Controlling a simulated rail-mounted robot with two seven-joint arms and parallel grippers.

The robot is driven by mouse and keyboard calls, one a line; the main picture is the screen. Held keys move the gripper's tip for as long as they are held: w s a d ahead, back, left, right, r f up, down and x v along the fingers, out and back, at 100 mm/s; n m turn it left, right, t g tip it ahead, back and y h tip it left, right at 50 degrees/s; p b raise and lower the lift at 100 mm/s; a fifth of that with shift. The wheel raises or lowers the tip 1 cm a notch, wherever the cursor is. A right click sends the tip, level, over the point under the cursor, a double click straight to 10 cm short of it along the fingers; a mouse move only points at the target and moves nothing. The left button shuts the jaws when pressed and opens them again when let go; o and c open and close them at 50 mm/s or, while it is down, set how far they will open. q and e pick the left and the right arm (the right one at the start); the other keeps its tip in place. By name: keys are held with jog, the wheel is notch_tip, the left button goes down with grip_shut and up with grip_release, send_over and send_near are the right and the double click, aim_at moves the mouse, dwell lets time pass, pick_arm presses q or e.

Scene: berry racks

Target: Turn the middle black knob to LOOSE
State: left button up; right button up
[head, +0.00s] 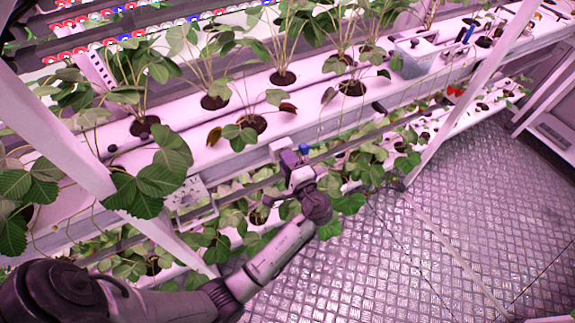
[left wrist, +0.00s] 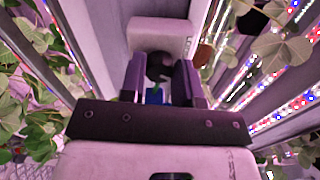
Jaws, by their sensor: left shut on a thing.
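My left gripper (head: 291,161) is at the front edge of the upper white trough, against a small pale box (head: 282,148) fixed there. In the left wrist view the two fingers of the left gripper (left wrist: 161,76) are closed on either side of a round black knob (left wrist: 159,65) in front of the pale box (left wrist: 160,35). The fingers hide part of the knob, and its setting cannot be read. In the head view this knob is hidden by the gripper. Other dark knobs are on the trough, one to the left (head: 113,148) and one to the right (head: 379,107). My right gripper is not in view.
Strawberry plants (head: 150,180) with leaves stand along the white trough (head: 190,160) and hang near my arm. White rack posts (head: 480,80) cross the view. A white socket panel (head: 187,195) is left of the gripper. The metal floor (head: 440,220) is clear.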

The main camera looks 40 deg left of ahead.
pick_arm(q)
jog(key=shift+n+b, duration=0.95)
jog(key=shift+n, duration=0.35)
jog(key=o, duration=0.9)
